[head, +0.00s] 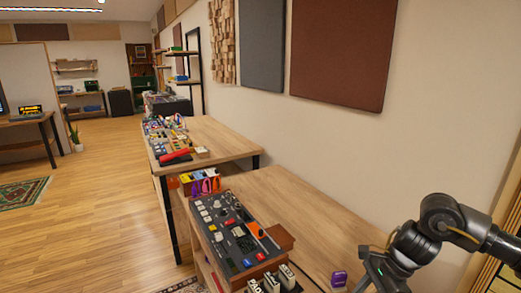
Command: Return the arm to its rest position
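My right arm comes in from the right edge and bends at a dark elbow above the near wooden table (300,205). My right gripper (368,281) is at the bottom of the head view, over the table's right side. Its fingertips run toward the lower frame edge, and I cannot tell whether they are open or shut. A small purple object (339,279) is just left of the gripper, apparently apart from it. My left gripper is not in view.
A dark panel of pedals and controls (236,238) lies along the near table's left side. A brown block (278,236) is beside it. A second table (215,137) with more gear stands behind. The wall is to the right; open wood floor (105,215) is to the left.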

